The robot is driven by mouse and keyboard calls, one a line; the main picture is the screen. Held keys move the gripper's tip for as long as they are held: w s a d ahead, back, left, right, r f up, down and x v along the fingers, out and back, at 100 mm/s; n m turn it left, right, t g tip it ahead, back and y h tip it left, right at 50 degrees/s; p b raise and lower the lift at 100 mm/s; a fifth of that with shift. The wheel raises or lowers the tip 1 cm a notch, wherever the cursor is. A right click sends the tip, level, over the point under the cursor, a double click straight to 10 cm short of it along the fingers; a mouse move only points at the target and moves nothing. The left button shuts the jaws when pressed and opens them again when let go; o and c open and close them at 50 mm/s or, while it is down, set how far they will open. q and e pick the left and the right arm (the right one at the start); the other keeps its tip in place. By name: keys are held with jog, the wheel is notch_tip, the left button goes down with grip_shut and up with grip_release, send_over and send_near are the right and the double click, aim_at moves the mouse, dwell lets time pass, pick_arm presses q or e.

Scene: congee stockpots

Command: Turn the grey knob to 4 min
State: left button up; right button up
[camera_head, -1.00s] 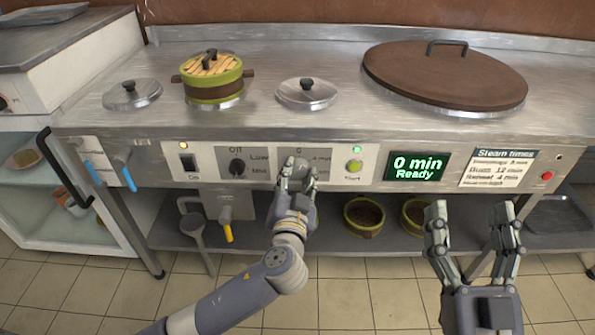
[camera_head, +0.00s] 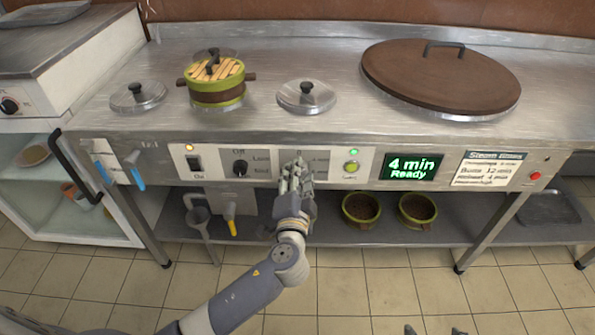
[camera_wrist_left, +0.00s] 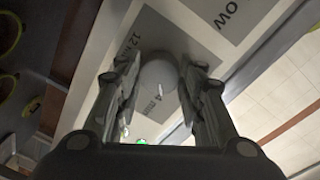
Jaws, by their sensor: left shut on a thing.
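The grey knob (camera_wrist_left: 158,76) sits between the fingers of my left gripper (camera_wrist_left: 159,82) in the left wrist view, and they are shut on it. Its white mark points toward the "4 min" label. In the head view my left gripper (camera_head: 296,172) covers the knob on the front panel. The display (camera_head: 410,167) reads "4 min Ready" in green. Only the fingertips of my right gripper (camera_head: 434,330) show at the bottom edge, spread apart and empty.
A dark selector knob (camera_head: 240,168) and a power switch (camera_head: 193,163) are left of my left gripper. The start button (camera_head: 351,167) is close on its right, under a lit green lamp. The steam times card (camera_head: 488,169) is farther right.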

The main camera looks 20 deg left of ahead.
pick_arm(q)
jog(key=shift+r+m+p, duration=0.1)
jog(key=shift+m+p, duration=0.6)
jog(key=shift+m, duration=0.2)
pick_arm(e)
jog(key=s+d+f+g, duration=0.1)
jog(key=s+d+g, duration=0.1)
jog(key=s, duration=0.5)
jog(key=shift+f+g+h, duration=0.3)
jog(key=shift+g+h, duration=0.1)
jog(key=shift+g, duration=0.4)
jog(key=shift+d, duration=0.1)
pick_arm(q)
jog(key=o, duration=1.1)
jog(key=shift+c, duration=0.2)
jog(key=v, duration=1.2)
jog(key=shift+d, duration=0.15)
